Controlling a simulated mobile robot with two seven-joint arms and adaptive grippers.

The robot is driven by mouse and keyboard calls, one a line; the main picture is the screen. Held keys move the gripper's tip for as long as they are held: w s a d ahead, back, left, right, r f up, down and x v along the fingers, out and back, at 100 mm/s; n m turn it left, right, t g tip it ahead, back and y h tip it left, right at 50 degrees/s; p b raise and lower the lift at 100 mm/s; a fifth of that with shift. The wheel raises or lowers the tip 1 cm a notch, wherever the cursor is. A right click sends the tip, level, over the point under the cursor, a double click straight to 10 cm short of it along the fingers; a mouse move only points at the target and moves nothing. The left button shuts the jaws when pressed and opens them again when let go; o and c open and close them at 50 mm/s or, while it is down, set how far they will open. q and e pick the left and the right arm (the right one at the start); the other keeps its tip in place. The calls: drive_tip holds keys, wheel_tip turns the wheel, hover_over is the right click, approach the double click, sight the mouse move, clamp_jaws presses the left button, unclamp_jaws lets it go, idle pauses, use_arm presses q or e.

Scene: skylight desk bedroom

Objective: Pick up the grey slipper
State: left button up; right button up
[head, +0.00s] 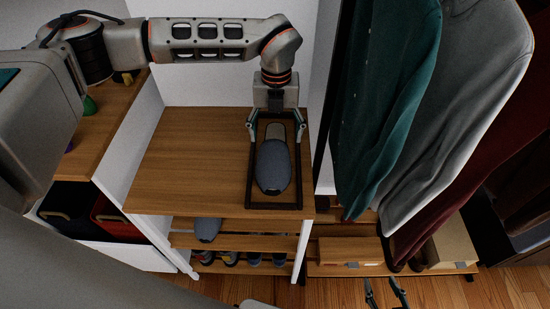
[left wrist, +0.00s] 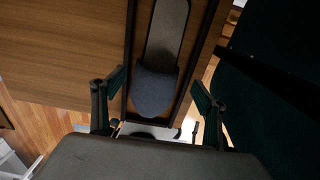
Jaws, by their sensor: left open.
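The grey slipper (head: 272,168) lies in a black-rimmed tray (head: 275,206) on the wooden top of a shelf unit, its rounded dark toe toward the front. My left gripper (head: 275,130) is open above it, with one finger on each side of the slipper in the head view. In the left wrist view the slipper (left wrist: 154,92) shows between the open fingers, its pale insole toward the top. I cannot tell whether the fingers touch it. My right gripper (head: 384,293) shows only its two spread fingers at the bottom edge.
Another grey slipper (head: 207,229) and several shoes (head: 254,259) sit on lower shelves. Hanging clothes (head: 385,100) are close on the right of the tray. Cardboard boxes (head: 350,253) stand below them. The wooden top (head: 200,160) left of the tray is clear.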

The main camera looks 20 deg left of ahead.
sight(274, 142)
use_arm(q)
drive_tip(key=f, duration=0.5)
drive_tip(key=shift+a+f, duration=0.1)
drive_tip(key=shift+a, duration=0.2)
drive_tip(key=shift+c, duration=0.4)
drive_tip(key=c, duration=1.2)
